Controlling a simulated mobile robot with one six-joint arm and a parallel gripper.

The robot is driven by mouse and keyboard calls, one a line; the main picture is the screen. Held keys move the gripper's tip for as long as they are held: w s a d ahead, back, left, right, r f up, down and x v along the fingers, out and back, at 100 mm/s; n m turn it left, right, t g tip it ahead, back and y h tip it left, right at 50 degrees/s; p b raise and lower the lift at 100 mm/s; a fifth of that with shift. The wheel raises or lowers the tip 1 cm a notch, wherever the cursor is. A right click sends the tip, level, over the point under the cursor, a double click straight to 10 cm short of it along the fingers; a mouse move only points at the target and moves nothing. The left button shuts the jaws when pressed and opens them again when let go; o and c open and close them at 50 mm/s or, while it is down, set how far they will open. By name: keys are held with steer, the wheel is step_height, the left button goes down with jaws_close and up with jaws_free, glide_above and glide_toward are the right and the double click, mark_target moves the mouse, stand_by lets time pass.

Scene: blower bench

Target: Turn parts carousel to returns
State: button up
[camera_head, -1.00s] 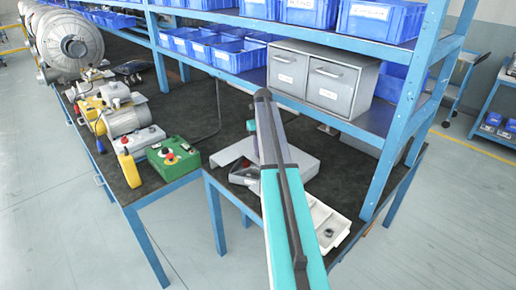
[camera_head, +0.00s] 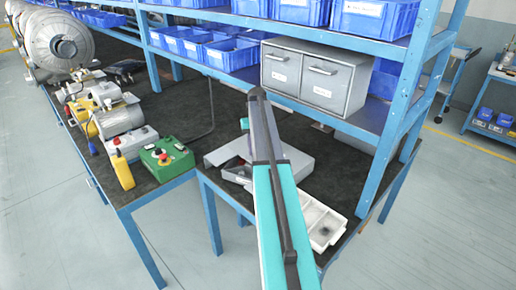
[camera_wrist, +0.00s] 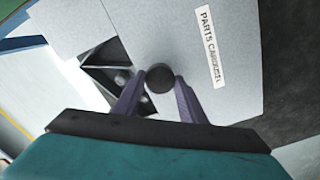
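The parts carousel (camera_head: 302,166) is a low grey housing on the dark bench top, partly hidden by my arm in the head view. In the wrist view its flat grey cover (camera_wrist: 225,95) carries a "PARTS CAROUSEL" label (camera_wrist: 209,46). A dark round knob (camera_wrist: 160,78) stands on the cover. An open wedge-shaped window (camera_wrist: 112,74) to the left of the knob shows a dark compartment with a small roundish part in it. My gripper (camera_wrist: 160,80) has one finger on each side of the knob, seemingly touching it. The fingertips are hidden in the head view. No "returns" marking is readable.
A white divided tray (camera_head: 335,213) lies at the bench's front edge, right of my arm. Grey drawers (camera_head: 316,78) and blue bins (camera_head: 232,55) stand on the shelf above. A green control box (camera_head: 167,158) with a red button sits to the left.

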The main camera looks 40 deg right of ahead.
steer(key=o, duration=0.3)
steer(key=shift+s+a, duration=0.1)
steer(key=shift+s, duration=0.05)
steer(key=shift+o, duration=0.4)
steer(key=shift+r, duration=0.1)
step_height(320, 180, up, 14)
steer(key=b, duration=0.2)
steer(key=shift+f+b, duration=0.2)
steer(key=shift+b, duration=0.2)
